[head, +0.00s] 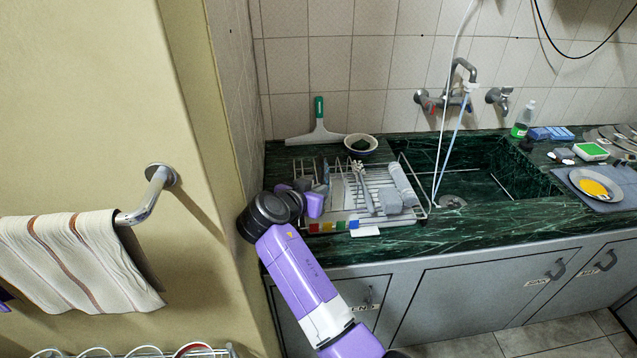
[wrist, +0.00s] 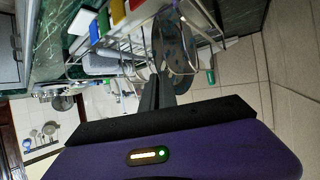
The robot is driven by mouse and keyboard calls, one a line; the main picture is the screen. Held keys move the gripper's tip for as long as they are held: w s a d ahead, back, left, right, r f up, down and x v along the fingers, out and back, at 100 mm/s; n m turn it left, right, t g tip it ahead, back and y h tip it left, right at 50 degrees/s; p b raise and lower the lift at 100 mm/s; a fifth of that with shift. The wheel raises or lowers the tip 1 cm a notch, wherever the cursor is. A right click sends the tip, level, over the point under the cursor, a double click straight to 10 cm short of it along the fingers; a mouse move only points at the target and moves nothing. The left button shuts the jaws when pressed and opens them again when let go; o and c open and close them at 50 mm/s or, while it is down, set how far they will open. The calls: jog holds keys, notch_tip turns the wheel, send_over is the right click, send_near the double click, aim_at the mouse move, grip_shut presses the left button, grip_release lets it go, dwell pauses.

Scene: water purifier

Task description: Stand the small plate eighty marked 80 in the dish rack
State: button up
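The wire dish rack (head: 385,180) stands on the green counter left of the sink; its wires also show in the wrist view (wrist: 115,45). My gripper (head: 318,190) is at the rack's left front side. In the wrist view its two dark fingers (wrist: 157,88) lie close together. A thin grey-blue speckled disc (wrist: 176,50), seen at a slant, is right at the fingertips and among the rack wires. It looks like a plate, but no marking 80 is readable. Whether the fingers grip its edge is unclear. My wrist hides the rack's left end in the head view.
Grey utensils and a grey block (head: 391,200) occupy the rack, with coloured blocks (head: 325,226) along its front edge. A bowl (head: 360,144) and a squeegee (head: 317,125) stand behind. A plate with yellow content (head: 595,187) lies far right. A wall borders the left.

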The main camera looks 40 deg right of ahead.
notch_tip(320, 180, up, 20)
jog(key=b, duration=0.2)
dwell(0.4)
dwell(0.6)
